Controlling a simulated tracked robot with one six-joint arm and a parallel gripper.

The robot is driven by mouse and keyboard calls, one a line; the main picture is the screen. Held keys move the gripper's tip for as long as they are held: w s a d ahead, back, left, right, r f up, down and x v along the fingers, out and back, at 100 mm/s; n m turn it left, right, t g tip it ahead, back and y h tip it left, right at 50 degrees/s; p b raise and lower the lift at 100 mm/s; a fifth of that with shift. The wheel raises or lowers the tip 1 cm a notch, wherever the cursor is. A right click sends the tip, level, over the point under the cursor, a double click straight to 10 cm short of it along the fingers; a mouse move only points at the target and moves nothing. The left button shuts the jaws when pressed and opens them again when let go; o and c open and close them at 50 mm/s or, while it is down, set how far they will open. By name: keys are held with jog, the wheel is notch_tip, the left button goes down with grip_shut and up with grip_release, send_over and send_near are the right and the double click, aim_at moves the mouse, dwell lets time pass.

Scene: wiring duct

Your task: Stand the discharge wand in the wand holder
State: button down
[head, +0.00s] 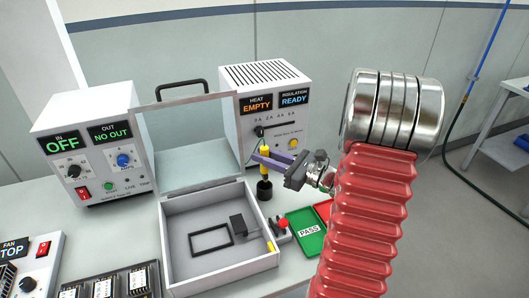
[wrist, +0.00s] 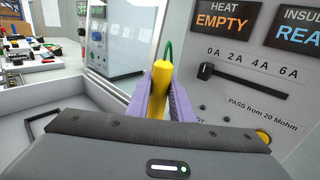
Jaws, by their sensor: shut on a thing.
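The yellow discharge wand (head: 265,170) is upright between the purple fingers of my gripper (head: 267,158), which are shut on it. In the wrist view the wand (wrist: 161,88) stands between the fingertips (wrist: 160,98), with a green lead rising behind its top. A black cup, which looks like the wand holder (head: 264,191), stands on the bench directly below the wand. The wand's lower end meets the cup's top in the head view. I cannot tell how deep it sits, and the wrist view hides its lower part.
The test box (head: 220,267) with its clear lid raised is left of the holder. The heat and insulation unit (head: 262,85) stands close behind. A red button (head: 283,223) and the green PASS tray (head: 303,238) are in front. My red arm covers the right side.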

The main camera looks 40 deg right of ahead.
aim_at(265, 169)
jog(key=shift+f, duration=2.55)
jog(key=c, duration=1.5)
grip_release()
jog(key=v, duration=1.4)
jog(key=shift+w+a, duration=0.15)
